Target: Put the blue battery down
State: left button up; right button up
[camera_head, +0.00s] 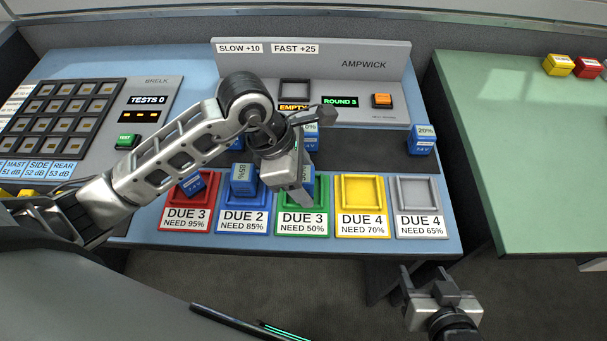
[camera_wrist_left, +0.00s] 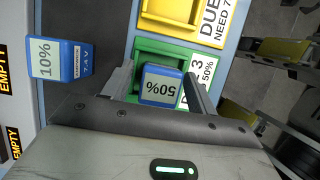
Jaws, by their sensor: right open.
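A blue battery marked 50% (camera_wrist_left: 161,89) stands in the green tray (camera_wrist_left: 150,47), labelled DUE 3, NEED 50%. In the head view the battery (camera_head: 308,180) is partly hidden by my left gripper (camera_head: 303,190), which reaches down over the green tray (camera_head: 303,228). In the left wrist view the fingers of my left gripper (camera_wrist_left: 160,78) stand on either side of the battery, with a visible gap beside it, so they look open. My right gripper (camera_head: 432,278) is open and empty over the floor, in front of the bench.
Blue batteries sit in the red tray (camera_head: 166,217) and the blue tray (camera_head: 227,214). The yellow tray (camera_head: 362,208) and grey tray (camera_head: 418,207) are empty. A 20% battery (camera_head: 422,140) and a 10% battery (camera_wrist_left: 60,60) stand on the dark strip behind. A green table (camera_head: 530,150) is at right.

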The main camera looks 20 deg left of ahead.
pick_arm(q)
jog(key=shift+r, duration=0.2)
jog(key=shift+a+r, duration=0.2)
jog(key=shift+r, duration=0.1)
jog(key=v, duration=1.1)
jog(key=shift+s, duration=0.1)
